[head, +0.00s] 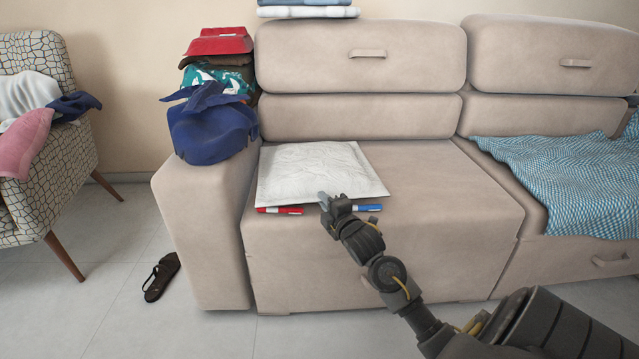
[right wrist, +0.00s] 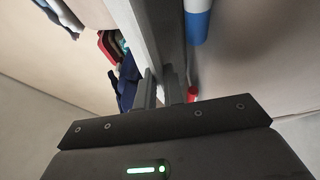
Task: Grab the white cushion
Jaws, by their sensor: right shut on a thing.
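The white cushion (head: 318,172) lies flat on the left seat of the beige sofa, its top wrinkled. My right gripper (head: 328,201) is at the middle of its front edge, shut on that edge. In the right wrist view, the cushion (right wrist: 146,35) shows as a pale strip running to between the fingers (right wrist: 163,90). The gripper hides a small part of the front edge in the head view. My left gripper is not in view.
A red marker (head: 280,210) and a blue marker (head: 367,207) lie at the cushion's front edge, either side of my gripper. Piled clothes (head: 212,130) sit on the left armrest. A blue patterned blanket (head: 570,175) covers the right seat. A dark sandal (head: 161,277) lies on the floor.

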